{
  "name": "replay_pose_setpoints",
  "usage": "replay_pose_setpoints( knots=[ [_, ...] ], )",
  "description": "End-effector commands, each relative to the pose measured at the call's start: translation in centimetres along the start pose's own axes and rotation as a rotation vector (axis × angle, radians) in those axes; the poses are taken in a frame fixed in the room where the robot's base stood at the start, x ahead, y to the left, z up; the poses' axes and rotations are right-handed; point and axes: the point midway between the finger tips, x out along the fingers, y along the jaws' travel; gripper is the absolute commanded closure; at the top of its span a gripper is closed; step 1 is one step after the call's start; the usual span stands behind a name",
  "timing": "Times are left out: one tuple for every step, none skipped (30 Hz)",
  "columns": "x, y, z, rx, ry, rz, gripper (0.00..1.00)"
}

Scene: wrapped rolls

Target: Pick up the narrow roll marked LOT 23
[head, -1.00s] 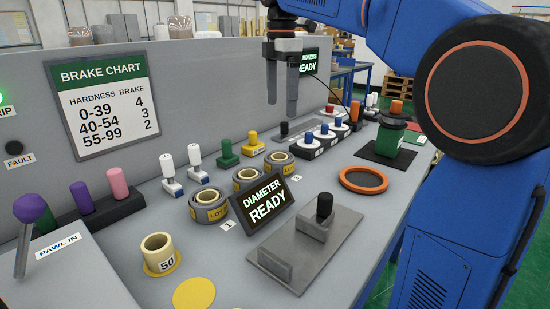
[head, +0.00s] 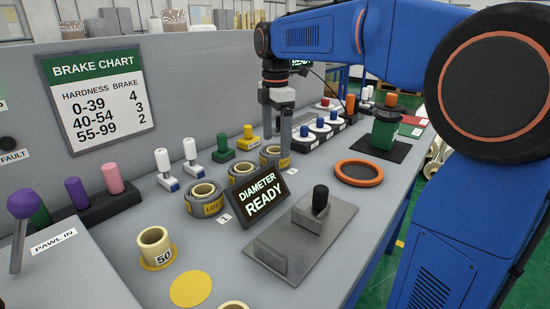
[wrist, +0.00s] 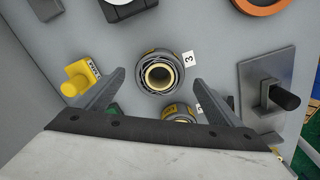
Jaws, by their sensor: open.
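Three dark wrapped rolls with cream cores and yellow LOT labels stand in a row: the near roll (head: 205,200), the middle roll (head: 241,169) and the far roll (head: 270,157). The lot numbers are too small or cut off to read. My gripper (head: 277,148) points down, open and empty, at the far roll and partly hides it. In the wrist view the roll beside tag 3 (wrist: 160,73) lies centred between the spread fingertips. Another roll (wrist: 179,112) shows nearer my palm, partly hidden. I cannot tell whether the fingers touch anything.
A yellow block (head: 250,141) and a green block (head: 223,151) with knobs stand left of the rolls. The DIAMETER READY sign (head: 262,198) stands close in front. A grey fixture with a black knob (head: 320,199) and an orange-rimmed ring (head: 359,172) are to the right.

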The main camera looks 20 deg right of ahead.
Motion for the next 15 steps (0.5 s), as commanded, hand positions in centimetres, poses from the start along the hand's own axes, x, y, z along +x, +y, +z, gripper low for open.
replay_pose_setpoints(
  knots=[
    [0.7,0.0,-0.1,0.0,0.0,-0.003,0.11],
    [1.2,0.0,-0.1,0.0,0.0,-0.002,0.11],
    [1.8,0.0,-0.2,0.0,0.0,-0.003,0.11],
    [2.2,0.0,-0.2,-0.001,0.0,-0.003,0.11],
    [2.5,0.0,-0.2,0.0,0.0,-0.002,0.11],
    [3.0,0.0,-0.2,0.0,0.0,-0.002,0.11],
    [3.4,0.0,-0.2,0.0,0.0,-0.003,0.11],
    [3.6,0.0,-0.2,0.0,0.0,-0.002,0.11],
    [3.9,0.0,-0.2,0.0,0.0,-0.001,0.11],
    [4.0,0.1,-0.2,0.0,0.0,0.0,0.11],
    [4.1,0.1,-0.2,0.0,0.0,0.0,0.11],
    [4.2,0.1,-0.2,0.0,0.0,0.0,0.11],
    [4.2,0.1,-0.2,0.0,0.0,0.0,0.11],
    [4.2,0.1,-0.2,0.0,0.0,0.0,0.11],
    [4.2,0.1,-0.2,0.0,0.0,0.0,0.11]
  ],
)
